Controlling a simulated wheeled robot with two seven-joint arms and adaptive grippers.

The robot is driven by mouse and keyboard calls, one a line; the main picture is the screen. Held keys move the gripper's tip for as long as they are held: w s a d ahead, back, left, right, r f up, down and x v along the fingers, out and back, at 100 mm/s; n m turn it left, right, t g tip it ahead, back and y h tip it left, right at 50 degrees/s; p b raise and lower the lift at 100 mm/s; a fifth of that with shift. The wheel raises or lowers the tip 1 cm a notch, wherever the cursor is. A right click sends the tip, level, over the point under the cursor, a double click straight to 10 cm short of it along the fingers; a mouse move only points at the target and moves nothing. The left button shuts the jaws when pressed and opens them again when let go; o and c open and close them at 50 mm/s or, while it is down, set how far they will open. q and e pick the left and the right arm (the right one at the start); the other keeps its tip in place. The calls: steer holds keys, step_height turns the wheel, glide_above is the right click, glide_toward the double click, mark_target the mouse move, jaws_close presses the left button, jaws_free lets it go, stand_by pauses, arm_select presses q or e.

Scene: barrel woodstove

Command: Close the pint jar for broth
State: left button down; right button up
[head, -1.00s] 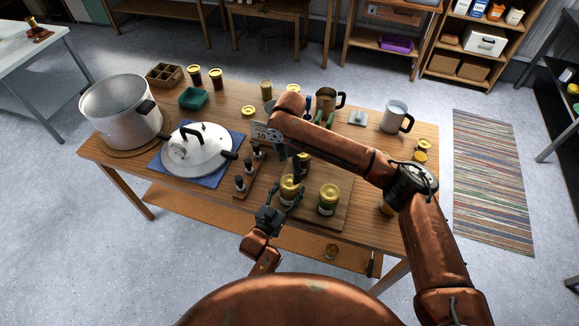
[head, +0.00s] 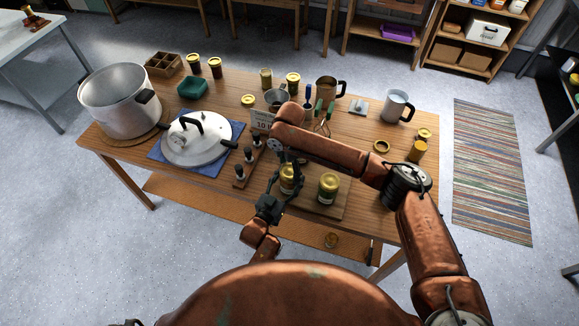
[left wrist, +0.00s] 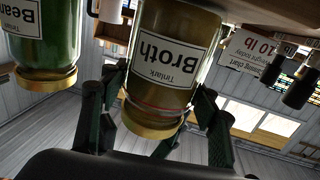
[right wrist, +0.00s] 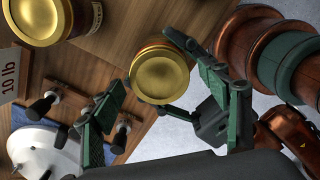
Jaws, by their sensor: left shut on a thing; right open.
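The broth jar (head: 286,184), labelled "Broth", has a gold lid and stands near the table's front edge. In the left wrist view it appears upside down (left wrist: 165,60). My left gripper (left wrist: 158,105) is shut around this jar near its gold lid (left wrist: 148,122). My right gripper (right wrist: 150,72) is open above the jar, its fingers on either side of the round gold lid (right wrist: 160,77). I cannot tell whether they touch it. In the head view my right arm partly covers the area behind the jar. A bean jar (head: 328,187) with a gold lid stands to its right.
A gold ring (head: 381,146) and a yellow-lidded jar (head: 417,151) lie right of my right arm. Black-topped pieces (head: 249,155) on a rack and a pressure-cooker lid (head: 195,145) are on the left. A "10 lb" sign (head: 262,121) stands behind the rack.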

steer(key=shift+c, duration=0.3)
steer(key=c, duration=1.2)
steer(key=shift+o, duration=0.2)
steer(key=m, duration=0.5)
steer(key=shift+a+m, duration=0.1)
steer(key=shift+m, duration=0.2)
steer(key=m, duration=0.5)
steer(key=shift+m, duration=0.4)
steer(key=o, duration=1.4)
step_height(320, 180, up, 12)
